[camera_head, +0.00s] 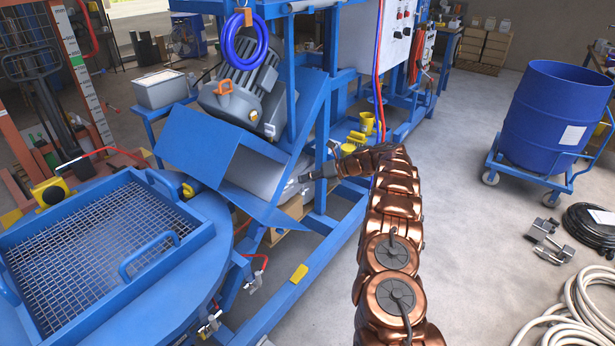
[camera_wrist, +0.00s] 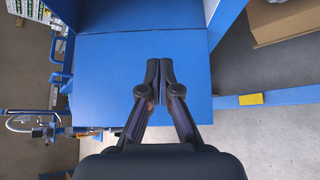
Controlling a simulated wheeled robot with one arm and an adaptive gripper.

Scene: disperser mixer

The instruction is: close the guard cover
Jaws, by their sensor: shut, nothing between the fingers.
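The guard cover (camera_head: 195,145) is a blue sheet-metal piece on the blue machine frame, left of centre in the head view. It stands swung out, with its angled side plate toward me and a grey surface (camera_head: 262,172) exposed beside it. My gripper (camera_head: 302,178) is shut and empty, just right of the cover's lower right part. In the wrist view, my gripper's fingertips (camera_wrist: 160,70) are together in front of a broad blue panel (camera_wrist: 105,75), which looks like the cover. I cannot tell whether they touch it. The cover's hinge is not clear.
A grey motor (camera_head: 245,95) sits above the cover. Blue frame posts (camera_head: 322,140) stand close to my gripper. A round blue vessel with a mesh grate (camera_head: 90,250) is at the lower left. A blue drum (camera_head: 555,115) stands on a cart at right. Floor between is open.

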